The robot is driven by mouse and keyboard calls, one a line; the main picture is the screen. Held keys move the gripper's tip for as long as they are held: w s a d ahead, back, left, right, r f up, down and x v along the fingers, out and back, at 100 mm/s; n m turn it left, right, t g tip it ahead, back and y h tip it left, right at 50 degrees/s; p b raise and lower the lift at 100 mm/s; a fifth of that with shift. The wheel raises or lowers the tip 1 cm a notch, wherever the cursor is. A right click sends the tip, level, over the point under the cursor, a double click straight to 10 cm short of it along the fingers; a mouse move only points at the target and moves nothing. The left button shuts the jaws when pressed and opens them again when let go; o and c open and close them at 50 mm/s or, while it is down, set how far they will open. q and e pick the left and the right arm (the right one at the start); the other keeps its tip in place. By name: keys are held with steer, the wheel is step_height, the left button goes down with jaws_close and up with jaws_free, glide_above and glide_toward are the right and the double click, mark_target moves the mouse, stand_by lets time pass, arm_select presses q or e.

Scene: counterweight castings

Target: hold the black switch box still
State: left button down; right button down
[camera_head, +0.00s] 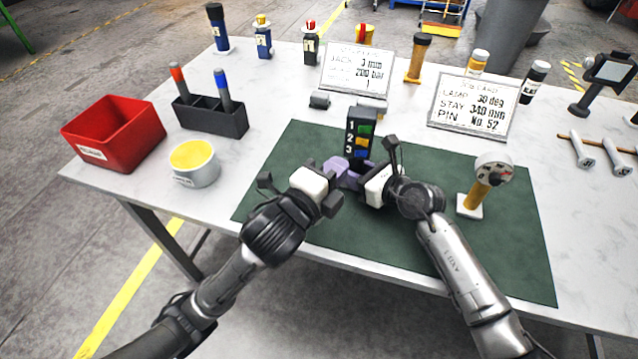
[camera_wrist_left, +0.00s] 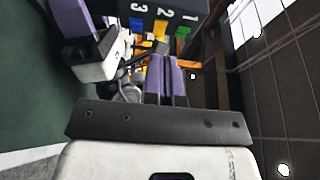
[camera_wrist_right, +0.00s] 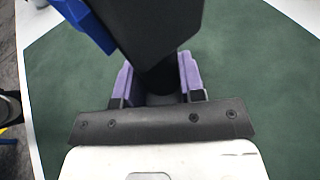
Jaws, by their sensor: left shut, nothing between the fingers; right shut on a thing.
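The black switch box (camera_head: 351,146) stands upright on the green mat (camera_head: 290,152). Its face carries the numbers 1, 2, 3 beside green, orange and blue switches. It also shows at the top of the left wrist view (camera_wrist_left: 165,12) and in the right wrist view (camera_wrist_right: 160,35). My right gripper (camera_head: 357,180) is shut on the lower part of the box, its purple fingers on either side in the right wrist view (camera_wrist_right: 157,80). My left gripper (camera_head: 335,168) is shut and empty, fingertips together in front of the box (camera_wrist_left: 166,62). Whether they touch it I cannot tell.
A gauge on a yellow post (camera_head: 480,188) stands right of the box on the mat. Two printed cards (camera_head: 357,75) (camera_head: 474,103) stand behind. A red bin (camera_head: 115,135), a white-and-yellow tub (camera_head: 194,163) and a black pen holder (camera_head: 210,117) are at left. The mat's front is clear.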

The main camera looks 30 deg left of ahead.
arm_select(q)
steer(key=shift+s+a, duration=0.2)
steer(key=shift+s, duration=1.25)
steer(key=shift+s+a, duration=0.15)
steer(key=shift+s, duration=1.25)
arm_select(e)
steer(key=c, duration=0.6)
jaws_free()
steer(key=shift+c, duration=0.2)
steer(key=shift+d, duration=0.1)
